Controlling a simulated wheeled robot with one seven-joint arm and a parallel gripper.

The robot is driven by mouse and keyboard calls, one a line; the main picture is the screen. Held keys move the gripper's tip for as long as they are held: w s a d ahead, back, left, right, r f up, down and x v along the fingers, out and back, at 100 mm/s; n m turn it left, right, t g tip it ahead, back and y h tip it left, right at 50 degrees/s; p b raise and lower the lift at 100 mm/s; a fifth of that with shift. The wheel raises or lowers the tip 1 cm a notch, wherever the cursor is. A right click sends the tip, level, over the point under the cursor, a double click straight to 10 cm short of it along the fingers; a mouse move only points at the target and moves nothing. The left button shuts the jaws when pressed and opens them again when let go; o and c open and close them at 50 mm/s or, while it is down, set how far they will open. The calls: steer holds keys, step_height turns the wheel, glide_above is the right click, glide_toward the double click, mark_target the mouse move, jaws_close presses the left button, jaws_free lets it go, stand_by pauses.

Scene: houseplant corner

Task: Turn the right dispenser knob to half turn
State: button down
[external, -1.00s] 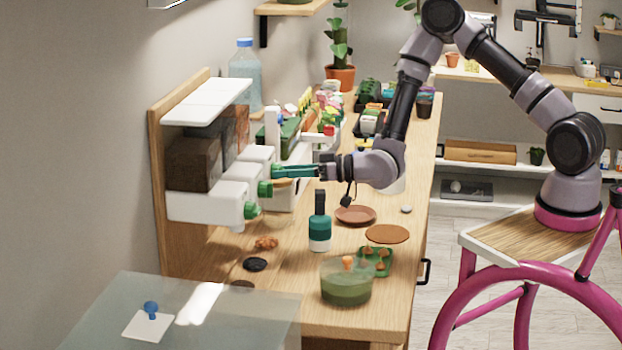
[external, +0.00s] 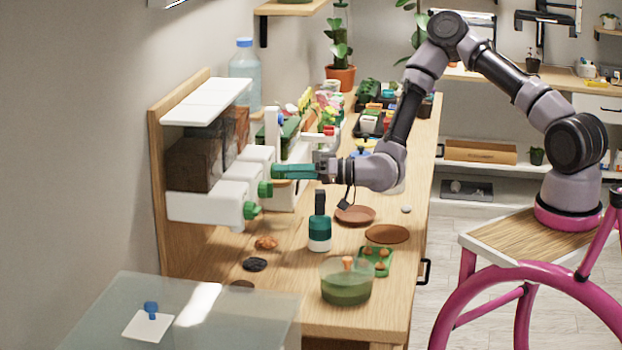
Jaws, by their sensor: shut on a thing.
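The white dispenser (external: 205,206) is mounted on a wooden back panel at the left, with several spouts side by side. Green knobs stick out of its front: the nearest knob (external: 251,211) and the middle knob (external: 265,189) are in plain view. My gripper (external: 277,172) reaches in from the right with its teal fingers level at the farthest spout, the right one. It is shut on the right knob, which the fingers hide. The angle of that knob cannot be read here.
Below the dispenser lie an orange pile (external: 266,243) and a dark pile (external: 255,264). A teal bottle (external: 319,232), a brown saucer (external: 355,215) and a green bowl (external: 346,284) stand on the bench nearby. Seed packets and pots crowd the bench behind my gripper.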

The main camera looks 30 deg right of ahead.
steer(key=shift+f, duration=0.15)
steer(key=shift+c, duration=1.8)
jaws_free()
steer(key=v, duration=1)
steer(key=shift+s+d, duration=0.2)
steer(key=shift+d, duration=0.1)
